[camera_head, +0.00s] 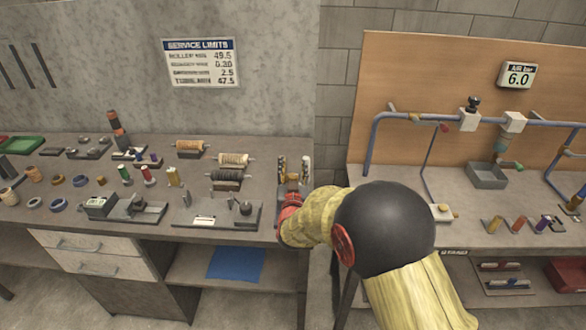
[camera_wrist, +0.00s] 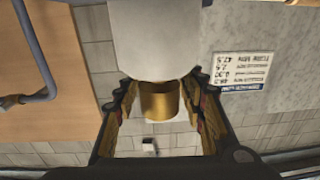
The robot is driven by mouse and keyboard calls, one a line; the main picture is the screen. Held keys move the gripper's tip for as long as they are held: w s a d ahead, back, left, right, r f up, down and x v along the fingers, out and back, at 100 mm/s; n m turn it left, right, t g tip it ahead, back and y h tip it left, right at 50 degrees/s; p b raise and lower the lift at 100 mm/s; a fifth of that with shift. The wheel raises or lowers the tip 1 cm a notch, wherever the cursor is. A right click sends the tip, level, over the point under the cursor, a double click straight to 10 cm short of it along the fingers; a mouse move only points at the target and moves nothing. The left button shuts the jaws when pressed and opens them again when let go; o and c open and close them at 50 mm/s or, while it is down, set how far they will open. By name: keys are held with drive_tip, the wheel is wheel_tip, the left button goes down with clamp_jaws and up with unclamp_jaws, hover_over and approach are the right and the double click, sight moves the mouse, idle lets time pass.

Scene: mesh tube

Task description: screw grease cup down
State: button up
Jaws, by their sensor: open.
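A brass-coloured cylindrical cup (camera_wrist: 162,103), which looks like the grease cup, shows in the wrist view against the end of a pale block (camera_wrist: 155,40). My gripper (camera_wrist: 157,84) is open, with one finger on each side of the cup and a gap visible on both sides. I cannot tell how deep the cup sits between the fingers. In the head view my gripper (camera_head: 293,168) is at the right end of the left bench, fingers pointing away. The cup cannot be made out clearly there.
The left bench (camera_head: 75,212) holds spools (camera_head: 233,159), rings and small fixtures left of my gripper. The right bench (camera_head: 480,235) carries a blue pipe frame (camera_head: 420,119) and a grey tray (camera_head: 487,175). A gap separates the benches. The wall sign (camera_head: 201,62) is behind.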

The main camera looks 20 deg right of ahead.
drive_tip(key=shift+c, duration=0.4)
clamp_jaws()
